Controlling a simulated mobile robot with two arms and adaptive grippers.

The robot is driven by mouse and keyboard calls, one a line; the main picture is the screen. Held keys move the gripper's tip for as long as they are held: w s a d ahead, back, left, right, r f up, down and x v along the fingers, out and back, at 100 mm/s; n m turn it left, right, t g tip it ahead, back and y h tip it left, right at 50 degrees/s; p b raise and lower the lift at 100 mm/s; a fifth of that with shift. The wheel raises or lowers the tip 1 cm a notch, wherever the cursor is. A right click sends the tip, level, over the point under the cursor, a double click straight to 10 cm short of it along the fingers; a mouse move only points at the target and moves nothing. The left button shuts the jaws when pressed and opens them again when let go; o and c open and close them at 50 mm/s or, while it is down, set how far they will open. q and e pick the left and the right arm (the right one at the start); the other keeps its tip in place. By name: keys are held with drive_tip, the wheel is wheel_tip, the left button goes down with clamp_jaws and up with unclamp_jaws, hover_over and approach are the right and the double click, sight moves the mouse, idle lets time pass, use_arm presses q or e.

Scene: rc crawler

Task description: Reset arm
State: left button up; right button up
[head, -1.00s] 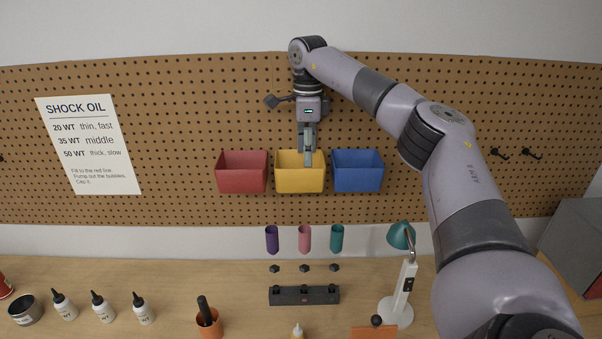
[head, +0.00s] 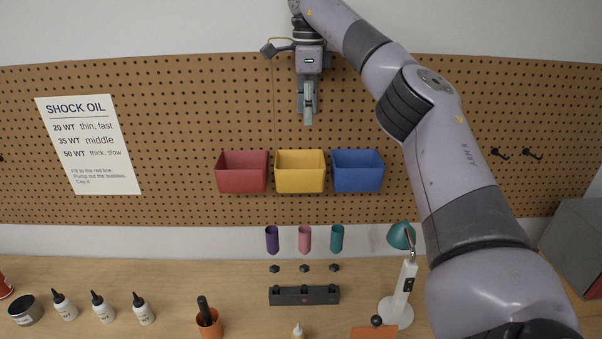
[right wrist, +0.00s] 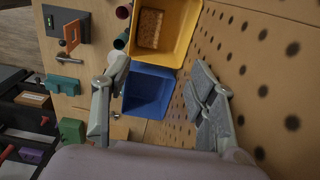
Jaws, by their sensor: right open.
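My right gripper (head: 308,112) hangs fingers-down in front of the pegboard, above the yellow bin (head: 300,180) and apart from it. In the right wrist view its two fingers (right wrist: 160,95) are spread wide with nothing between them. My right arm (head: 440,140) reaches up from the lower right and bends over at the top edge of the head view. My left gripper does not show.
A red bin (head: 242,180) and a blue bin (head: 358,178) flank the yellow one on the pegboard (head: 180,120). In the right wrist view, a brown block (right wrist: 150,28) lies in the yellow bin (right wrist: 186,32). A lamp (head: 398,300) and several bottles stand on the bench (head: 170,285).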

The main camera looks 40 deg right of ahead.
drive_tip(key=shift+r, duration=0.95)
